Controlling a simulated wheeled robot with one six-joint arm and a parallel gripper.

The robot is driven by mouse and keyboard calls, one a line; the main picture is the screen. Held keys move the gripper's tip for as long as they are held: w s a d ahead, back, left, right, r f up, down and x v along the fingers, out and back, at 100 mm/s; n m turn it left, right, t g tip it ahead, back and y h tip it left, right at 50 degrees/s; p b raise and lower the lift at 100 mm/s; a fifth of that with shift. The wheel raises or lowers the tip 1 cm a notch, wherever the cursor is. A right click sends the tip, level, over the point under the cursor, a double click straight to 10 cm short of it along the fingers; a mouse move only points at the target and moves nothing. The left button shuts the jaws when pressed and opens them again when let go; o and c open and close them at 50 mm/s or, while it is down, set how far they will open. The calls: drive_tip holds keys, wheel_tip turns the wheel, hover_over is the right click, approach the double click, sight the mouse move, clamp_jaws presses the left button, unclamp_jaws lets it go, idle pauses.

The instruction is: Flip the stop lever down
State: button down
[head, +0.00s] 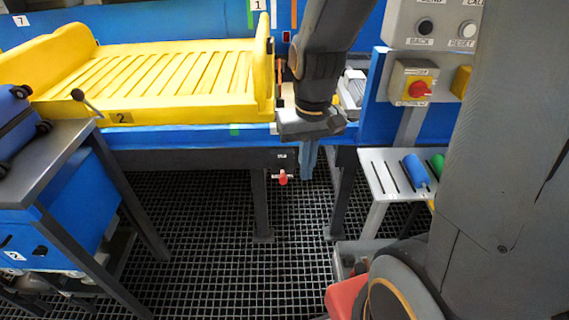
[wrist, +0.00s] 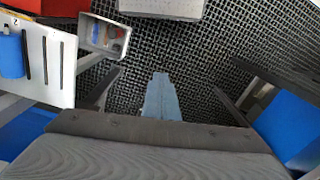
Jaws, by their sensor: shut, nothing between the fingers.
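A small red handle (head: 283,178) is on the dark front beam of the conveyor, below a small white label; it looks like the stop lever and hangs low, though the label is too small to read. My gripper (head: 309,172) points down in front of the conveyor edge, just right of the red handle and apart from it in the picture. Its pale blue-grey fingers are shut together and empty. They also show in the wrist view (wrist: 161,80), over the dark grating, where the red handle is not visible.
A yellow ribbed tray (head: 130,116) rests on the blue conveyor (head: 190,137). A grey table (head: 60,150) stands at left. The grating floor (head: 200,215) is open between the legs.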

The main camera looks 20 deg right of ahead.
drive_tip(key=w+d+m+p, duration=0.2)
drive_tip(key=w+p, duration=0.4)
drive_tip(key=w, duration=1.2)
drive_tip(key=shift+w+f+p, duration=0.3)
drive_tip(key=shift+w+f, duration=0.05)
drive_tip(key=shift+f, duration=0.1)
drive_tip(key=shift+f, duration=0.1)
drive_tip(key=p, duration=0.4)
hover_over(284, 174)
drive_tip(key=f, duration=1.1)
drive_tip(key=shift+d+f, duration=0.25)
drive_tip(key=shift+d, duration=0.05)
drive_tip(key=shift+s+a+f, duration=0.15)
drive_tip(key=shift+s+f, duration=0.05)
drive_tip(key=shift+f, duration=0.2)
drive_tip(key=shift+s+a+f, duration=0.15)
drive_tip(key=shift+f, duration=0.2)
drive_tip(key=shift+s+f, duration=0.1)
drive_tip(key=shift+f, duration=0.05)
